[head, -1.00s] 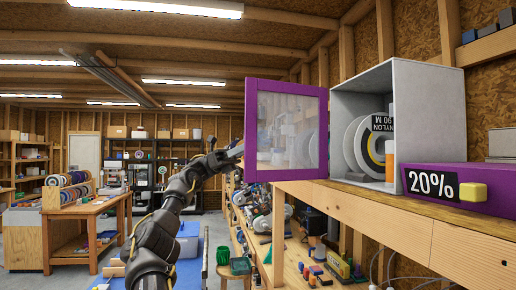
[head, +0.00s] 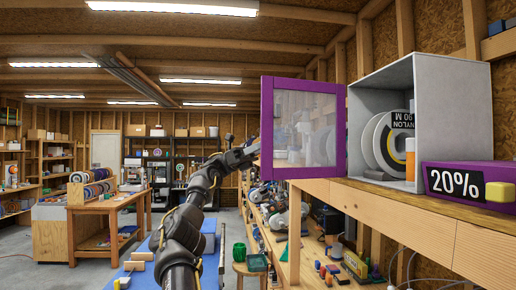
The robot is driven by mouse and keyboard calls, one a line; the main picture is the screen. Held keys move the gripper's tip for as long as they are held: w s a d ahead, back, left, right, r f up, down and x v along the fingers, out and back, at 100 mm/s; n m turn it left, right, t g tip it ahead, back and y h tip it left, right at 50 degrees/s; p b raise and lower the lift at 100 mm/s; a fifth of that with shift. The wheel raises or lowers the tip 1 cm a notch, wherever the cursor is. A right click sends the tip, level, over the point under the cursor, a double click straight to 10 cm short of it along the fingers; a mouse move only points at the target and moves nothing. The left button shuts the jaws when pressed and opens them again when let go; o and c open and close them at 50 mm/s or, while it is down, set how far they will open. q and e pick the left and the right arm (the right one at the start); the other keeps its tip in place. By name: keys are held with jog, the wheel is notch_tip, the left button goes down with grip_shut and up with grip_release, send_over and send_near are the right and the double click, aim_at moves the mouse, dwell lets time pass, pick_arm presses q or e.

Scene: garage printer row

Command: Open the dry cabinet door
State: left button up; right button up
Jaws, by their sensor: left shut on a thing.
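The dry cabinet (head: 440,95) is a grey box on a wooden shelf at the right. Its purple-framed door (head: 267,128) with a clear pane stands swung wide open to the left. Inside the cabinet are white spools (head: 380,143), one labelled NYLON 90 M. My left gripper (head: 250,149) is shut at the left edge of the door frame, where it holds the door. The fingertips are small and partly hidden at that edge. My right gripper is not in view.
A purple unit reading 20% (head: 455,183) with a yellow block sits in front of the cabinet. The wooden shelf (head: 400,205) runs along the right. A lower bench with tools lies below the door. A wooden table (head: 105,210) stands at the left, with open floor near it.

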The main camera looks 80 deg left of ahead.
pick_arm(q)
jog(key=shift+w, duration=0.15)
jog(key=p+v, duration=0.3)
jog(key=v, duration=0.4)
jog(key=shift+s+a, duration=0.15)
jog(key=shift+s, duration=0.05)
jog(key=shift+s+f, duration=0.1)
jog(key=shift+s, duration=0.05)
dwell(0.5)
